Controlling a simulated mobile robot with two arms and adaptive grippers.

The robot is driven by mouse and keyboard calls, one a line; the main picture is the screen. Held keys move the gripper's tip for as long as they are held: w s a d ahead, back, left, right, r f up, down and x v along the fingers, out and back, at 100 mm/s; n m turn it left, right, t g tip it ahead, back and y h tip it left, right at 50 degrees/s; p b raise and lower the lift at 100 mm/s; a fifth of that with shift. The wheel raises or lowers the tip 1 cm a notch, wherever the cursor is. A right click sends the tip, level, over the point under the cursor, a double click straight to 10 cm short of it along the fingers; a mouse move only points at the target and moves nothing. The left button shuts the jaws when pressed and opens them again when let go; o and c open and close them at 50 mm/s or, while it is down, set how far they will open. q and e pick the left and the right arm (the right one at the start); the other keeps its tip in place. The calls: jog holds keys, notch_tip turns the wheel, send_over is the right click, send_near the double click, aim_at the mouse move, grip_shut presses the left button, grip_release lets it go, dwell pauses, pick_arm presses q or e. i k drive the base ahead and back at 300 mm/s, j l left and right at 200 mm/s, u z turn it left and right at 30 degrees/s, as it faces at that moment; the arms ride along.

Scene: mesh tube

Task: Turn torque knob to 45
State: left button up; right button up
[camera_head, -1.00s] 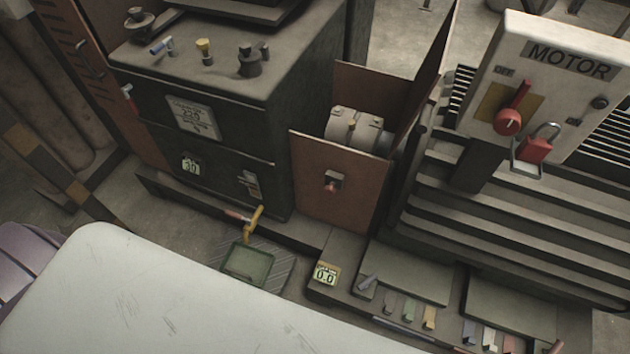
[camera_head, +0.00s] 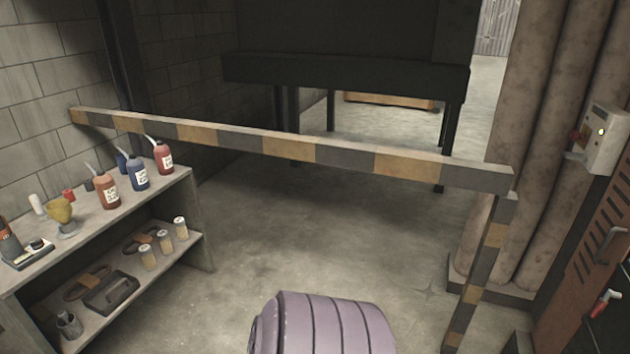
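No torque knob can be made out in the current head view. The machine with the digital readouts is out of the picture. Neither of my grippers shows in this view, so their state is hidden.
A striped barrier rail (camera_head: 310,148) crosses the view. A shelf unit (camera_head: 180,190) at left holds a red bottle (camera_head: 164,158), a blue bottle (camera_head: 138,174) and small jars. A purple ribbed object (camera_head: 322,325) stands front centre. Pipes and a cabinet (camera_head: 590,260) stand right. Open floor (camera_head: 330,240) lies between.

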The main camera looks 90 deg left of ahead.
aim_at(38, 244)
jog(key=u, duration=4.5)
jog(key=i+j+z, duration=0.15)
jog(key=i+j, duration=0.75)
